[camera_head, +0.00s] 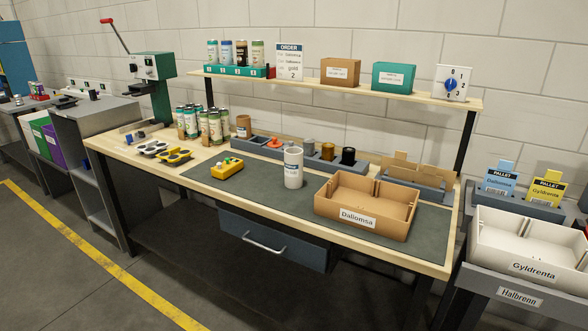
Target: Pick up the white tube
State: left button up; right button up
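A white tube (293,169), a cylinder with faint dark print near its top, stands upright on the dark grey mat (262,193) in the middle of the workbench. It stands left of the open cardboard box labelled Daliomsa (357,219) and in front of the grey bin row, apart from the box. Its front is in full view and nothing touches it. Neither of my grippers shows in the head view.
Several cans (203,125) stand at the back left. A shelf (330,86) spans above the bench. The mat in front of the tube is clear.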

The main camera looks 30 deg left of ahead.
aim_at(293, 156)
jog(key=i+j+z, duration=0.15)
jog(key=j, duration=0.95)
jog(key=i+j+z, duration=0.15)
jog(key=j, duration=0.95)
jog(key=i+j+z, duration=0.15)
jog(key=j, duration=0.95)
